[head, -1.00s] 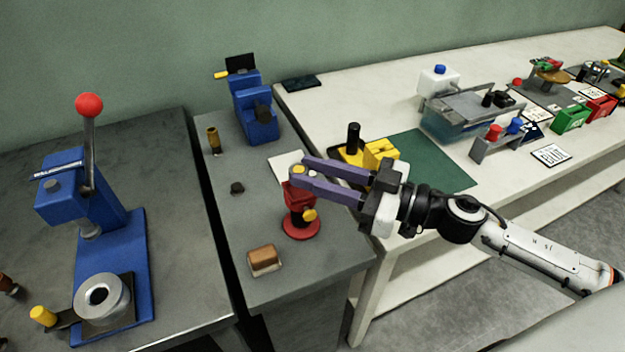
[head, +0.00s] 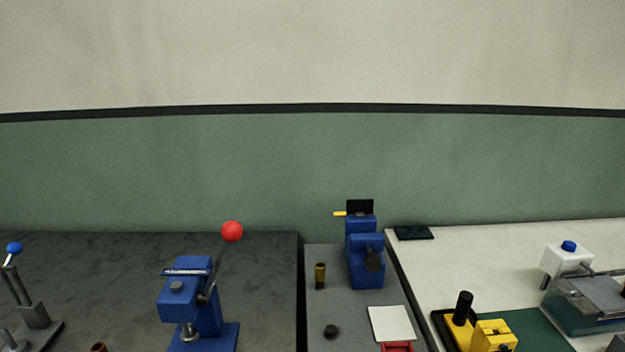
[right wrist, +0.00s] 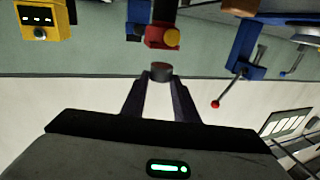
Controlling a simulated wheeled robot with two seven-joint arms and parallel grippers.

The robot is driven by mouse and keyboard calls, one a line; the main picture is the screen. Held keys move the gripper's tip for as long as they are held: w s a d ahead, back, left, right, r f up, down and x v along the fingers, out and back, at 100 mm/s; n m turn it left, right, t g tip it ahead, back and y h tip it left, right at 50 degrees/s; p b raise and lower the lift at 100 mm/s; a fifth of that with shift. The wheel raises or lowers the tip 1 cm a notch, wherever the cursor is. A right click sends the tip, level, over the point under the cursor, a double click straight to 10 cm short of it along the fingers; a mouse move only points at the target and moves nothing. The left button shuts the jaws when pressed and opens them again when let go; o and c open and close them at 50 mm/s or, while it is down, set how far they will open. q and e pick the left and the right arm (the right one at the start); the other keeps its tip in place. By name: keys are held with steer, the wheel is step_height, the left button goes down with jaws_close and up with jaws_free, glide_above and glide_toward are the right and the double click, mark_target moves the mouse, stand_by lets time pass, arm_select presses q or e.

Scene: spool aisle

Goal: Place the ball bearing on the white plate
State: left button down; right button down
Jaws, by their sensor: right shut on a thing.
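The white plate (head: 390,323) lies flat on the narrow grey bench in the head view, bare on the part that shows. In the right wrist view, which is upside down, my right gripper (right wrist: 159,80) is shut on a small round grey piece, the ball bearing (right wrist: 160,69), held between its fingertips. My right gripper is out of the head view, so its place over the bench is hard to tell. My left gripper is not in view.
A red stand (head: 397,347) shows just in front of the plate. A blue machine (head: 366,255), a brass cylinder (head: 320,275) and a dark knob (head: 330,331) share the bench. A blue press (head: 196,300) stands left; a yellow fixture (head: 494,336) stands right.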

steer(key=s+d+m+h, duration=0.1)
steer(key=s+d+h, duration=0.1)
steer(key=s+d+m+h, duration=0.1)
steer(key=d+m+h, duration=0.1)
steer(key=h, duration=0.1)
steer(key=shift+s+f+t, duration=0.1)
steer(key=shift+s+t, duration=0.2)
steer(key=shift+s, duration=0.05)
steer(key=shift+a, duration=0.1)
